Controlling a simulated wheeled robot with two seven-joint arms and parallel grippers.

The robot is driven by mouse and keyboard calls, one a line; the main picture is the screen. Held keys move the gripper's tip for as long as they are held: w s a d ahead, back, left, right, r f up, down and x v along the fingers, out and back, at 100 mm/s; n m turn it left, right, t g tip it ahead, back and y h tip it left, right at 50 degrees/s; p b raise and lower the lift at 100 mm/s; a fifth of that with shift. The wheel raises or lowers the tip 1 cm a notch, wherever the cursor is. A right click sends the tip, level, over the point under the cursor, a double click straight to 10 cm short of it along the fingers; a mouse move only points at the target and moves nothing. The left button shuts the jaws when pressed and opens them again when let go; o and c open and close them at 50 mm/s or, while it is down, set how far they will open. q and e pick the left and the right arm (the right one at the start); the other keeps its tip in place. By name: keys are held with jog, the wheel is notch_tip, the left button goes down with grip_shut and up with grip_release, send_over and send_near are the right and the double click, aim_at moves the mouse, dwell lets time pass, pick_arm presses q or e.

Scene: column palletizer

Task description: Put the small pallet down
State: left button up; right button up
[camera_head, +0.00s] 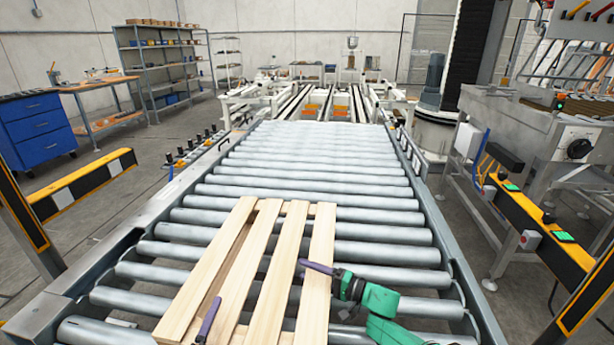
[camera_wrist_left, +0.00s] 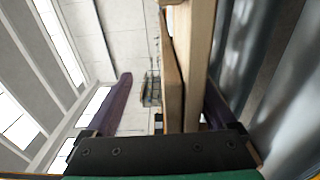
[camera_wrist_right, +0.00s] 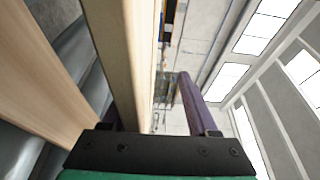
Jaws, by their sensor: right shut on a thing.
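The small pallet (camera_head: 285,262) is made of pale wooden slats and lies about level at the near end of the roller conveyor. I cannot tell whether its underside touches the rollers. My right gripper (camera_head: 322,269) is at its right outer slat, shut on the pallet's edge; the wood (camera_wrist_right: 118,60) also shows between its purple fingers. My left gripper (camera_head: 208,322) is at the near left part, with one finger showing between slats. In the left wrist view the pallet's wood (camera_wrist_left: 196,60) stands between its spread fingers, with a gap on one side.
The roller conveyor (camera_head: 310,178) runs clear ahead of the pallet between its side rails. A yellow-black guard (camera_head: 85,185) stands left, and a machine with a control box (camera_head: 575,145) stands right. A blue drawer cabinet (camera_head: 35,130) is far left.

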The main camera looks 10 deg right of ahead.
jog(key=shift+a+r, duration=0.1)
jog(key=shift+r, duration=0.1)
jog(key=o, duration=0.5)
jog(key=shift+o, duration=0.6)
pick_arm(q)
jog(key=v, duration=0.8)
pick_arm(e)
jog(key=shift+s+d+f, duration=0.1)
jog(key=shift+s+d, duration=0.1)
jog(key=shift+d, duration=0.05)
jog(key=v, duration=1.1)
jog(key=shift+d, duration=0.3)
jog(key=shift+s, duration=0.1)
